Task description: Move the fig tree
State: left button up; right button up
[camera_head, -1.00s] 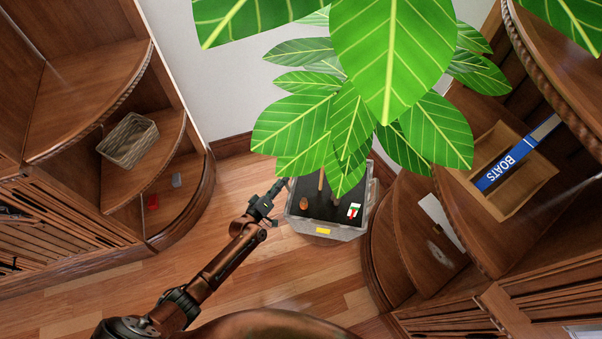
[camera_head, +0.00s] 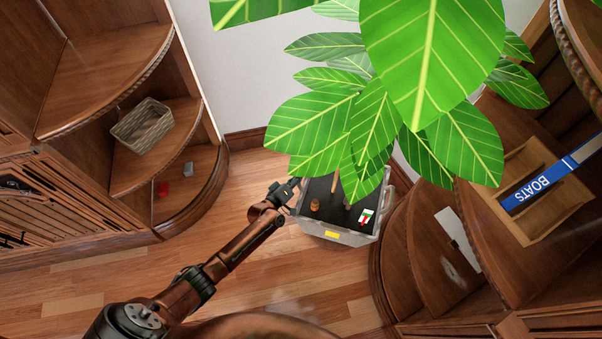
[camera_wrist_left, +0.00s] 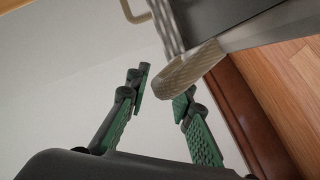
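The fig tree (camera_head: 305,125) has large green leaves with yellow veins, and they hide much of its planter's far part. It stands in a grey box planter (camera_head: 350,239) with dark soil and a yellow label on the front. My left gripper (camera_head: 291,188) is at the planter's left rim. In the left wrist view, its two fingers (camera_wrist_left: 162,92) are apart. A tan textured handle (camera_wrist_left: 190,74) of the planter (camera_wrist_left: 245,32) is close to the fingertips, overlapping the right one; I cannot tell whether they touch. My right gripper is not in view.
A curved wooden shelf unit on the left holds a wicker basket (camera_head: 142,126) and small red and grey items. On the right, curved shelves hold a wooden box with a blue BOATS book (camera_head: 538,187). The wood floor (camera_head: 270,270) in front of the planter is clear.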

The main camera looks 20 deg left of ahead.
pick_arm(q)
grip_shut()
jog(key=shift+a, duration=0.15)
dwell(0.4)
